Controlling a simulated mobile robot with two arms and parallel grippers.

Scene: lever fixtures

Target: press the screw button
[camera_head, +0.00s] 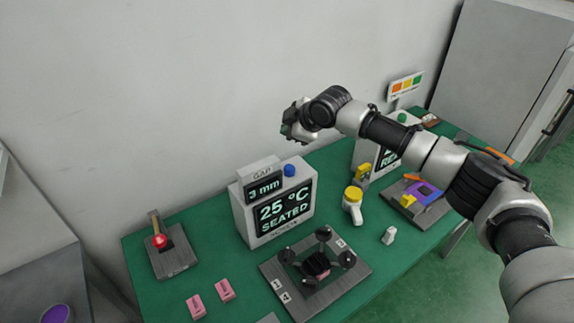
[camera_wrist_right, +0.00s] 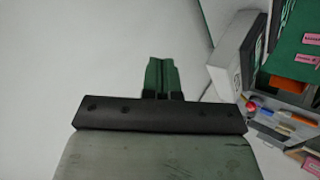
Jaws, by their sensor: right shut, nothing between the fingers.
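A blue button (camera_head: 289,170) sits on top of a grey box (camera_head: 243,222) whose screens read "GAP 3 mm" and "25 °C SEATED". A green button (camera_head: 402,117) sits on a second grey box further right, its screen partly hidden by my right arm. No readable label tells which is the screw button. My right gripper (camera_head: 288,132) is above and behind the first box, in the air, apart from both buttons. In the right wrist view its green fingers (camera_wrist_right: 161,78) are together and empty. My left gripper is not in view.
A dark plate (camera_head: 358,270) with several black knobs lies on the green table in front of the box. A red-knobbed lever (camera_head: 159,241) stands left. Two pink blocks (camera_head: 225,290) lie at the front. A yellow-topped white tool (camera_head: 353,204) stands right. The wall is close behind.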

